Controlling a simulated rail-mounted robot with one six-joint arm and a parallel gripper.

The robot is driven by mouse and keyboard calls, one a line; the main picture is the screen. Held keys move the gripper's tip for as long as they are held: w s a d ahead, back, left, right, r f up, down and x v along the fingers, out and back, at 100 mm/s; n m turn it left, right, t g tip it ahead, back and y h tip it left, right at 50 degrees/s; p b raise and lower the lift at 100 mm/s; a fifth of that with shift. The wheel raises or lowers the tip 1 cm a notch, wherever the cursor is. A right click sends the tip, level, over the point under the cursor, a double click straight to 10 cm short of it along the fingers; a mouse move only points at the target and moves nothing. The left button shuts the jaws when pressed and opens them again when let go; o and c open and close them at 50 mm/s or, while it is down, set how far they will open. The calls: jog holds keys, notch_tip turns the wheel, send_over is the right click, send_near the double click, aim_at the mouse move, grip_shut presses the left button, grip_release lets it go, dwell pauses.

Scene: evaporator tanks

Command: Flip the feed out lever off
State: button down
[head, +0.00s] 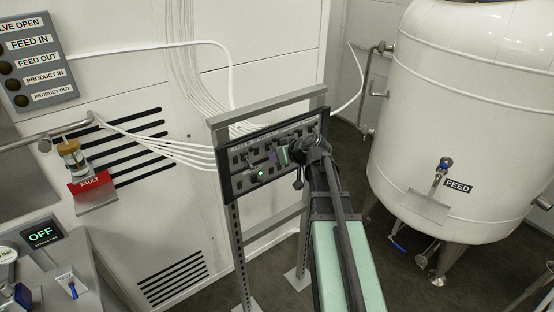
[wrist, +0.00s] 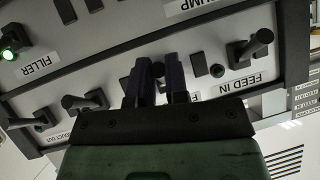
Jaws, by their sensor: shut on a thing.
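The switch panel (head: 240,181) stands on a grey metal frame in the head view; my gripper (head: 312,152) is at its right part. In the wrist view my gripper (wrist: 158,78) has its two dark fingers on either side of a dark lever (wrist: 158,69), shut on it. The label by this lever is mostly hidden behind my gripper, with only a bit of lettering showing.
A green lamp (wrist: 8,54) glows by the FILLER label. A white tank (head: 460,120) with a FEED label stands at the right. A wall sign (head: 38,62) and a red FAULT tag (head: 91,184) are at the left. White cables run behind the panel.

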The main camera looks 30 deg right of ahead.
dwell(0.4)
jog(key=c, duration=1.1)
grip_release()
jog(key=shift+r, duration=0.1)
jog(key=p+v, duration=0.5)
jog(key=v, duration=0.5)
jog(key=shift+s+d+p, duration=0.2)
jog(key=shift+s+p, duration=0.1)
jog(key=shift+s, duration=0.1)
